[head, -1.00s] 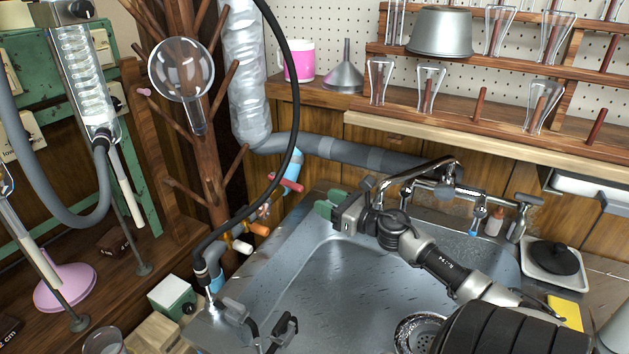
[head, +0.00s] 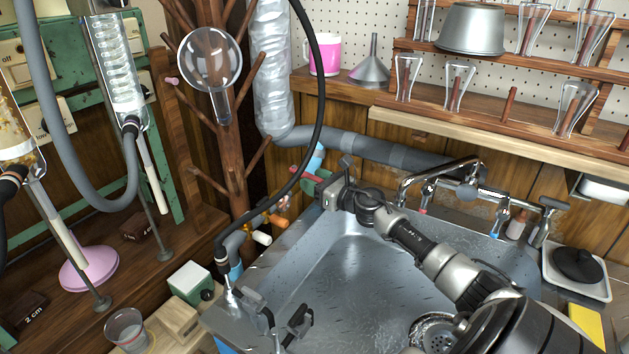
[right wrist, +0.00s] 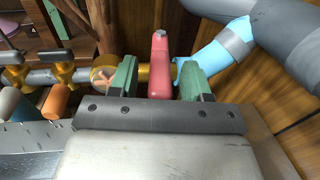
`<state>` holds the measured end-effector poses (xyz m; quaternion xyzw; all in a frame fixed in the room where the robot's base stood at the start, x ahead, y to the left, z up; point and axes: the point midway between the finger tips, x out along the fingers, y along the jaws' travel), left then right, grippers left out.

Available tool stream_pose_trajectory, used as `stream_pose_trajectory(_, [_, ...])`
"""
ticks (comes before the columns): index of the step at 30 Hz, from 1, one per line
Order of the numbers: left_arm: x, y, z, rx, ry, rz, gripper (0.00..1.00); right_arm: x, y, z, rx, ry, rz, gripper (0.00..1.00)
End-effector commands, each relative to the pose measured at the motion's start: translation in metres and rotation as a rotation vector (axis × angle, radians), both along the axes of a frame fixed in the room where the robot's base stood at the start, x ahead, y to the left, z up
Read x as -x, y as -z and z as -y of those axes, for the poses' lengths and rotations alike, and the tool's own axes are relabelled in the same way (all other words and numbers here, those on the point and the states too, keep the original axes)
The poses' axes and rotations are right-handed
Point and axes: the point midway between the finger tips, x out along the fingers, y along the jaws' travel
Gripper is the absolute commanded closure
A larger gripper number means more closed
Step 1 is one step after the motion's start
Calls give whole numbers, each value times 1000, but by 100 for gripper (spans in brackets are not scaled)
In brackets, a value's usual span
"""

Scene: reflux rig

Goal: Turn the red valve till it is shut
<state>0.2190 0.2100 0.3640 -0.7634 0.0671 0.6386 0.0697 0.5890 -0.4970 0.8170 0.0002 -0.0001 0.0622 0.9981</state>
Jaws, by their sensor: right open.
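The red valve's handle (right wrist: 159,65) stands between my right gripper's green fingers in the right wrist view, with a gap on each side. Behind it is a brass body on the pipe, and the handle looks crosswise to that pipe. In the head view the red valve (head: 302,169) shows partly behind my right gripper (head: 316,188), at the far left corner of the sink. My right gripper (right wrist: 158,82) is open around the handle. My left gripper is not in view.
An orange handle (head: 280,219) and a white handle (head: 262,238) sit on the same pipework, nearer me. A light blue pipe elbow (right wrist: 215,60) is close to the right finger. A black hose (head: 318,100) arcs past the valve. The sink (head: 350,270) lies below my arm.

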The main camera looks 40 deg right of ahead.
Motion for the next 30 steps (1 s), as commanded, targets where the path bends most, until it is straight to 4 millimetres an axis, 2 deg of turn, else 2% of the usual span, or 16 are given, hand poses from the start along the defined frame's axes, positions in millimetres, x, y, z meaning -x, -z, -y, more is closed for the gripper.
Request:
stream_pose_trajectory(10, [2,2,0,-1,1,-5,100,-3,0,0,0,0,-1,52])
stream_pose_trajectory(20, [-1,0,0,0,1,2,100,-3,0,0,0,0,-1,100])
stream_pose_trajectory(28, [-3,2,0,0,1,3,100,-3,1,0,0,-4,0,100])
stream_pose_trajectory(30, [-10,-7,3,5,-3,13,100,-3,2,0,0,-10,0,100])
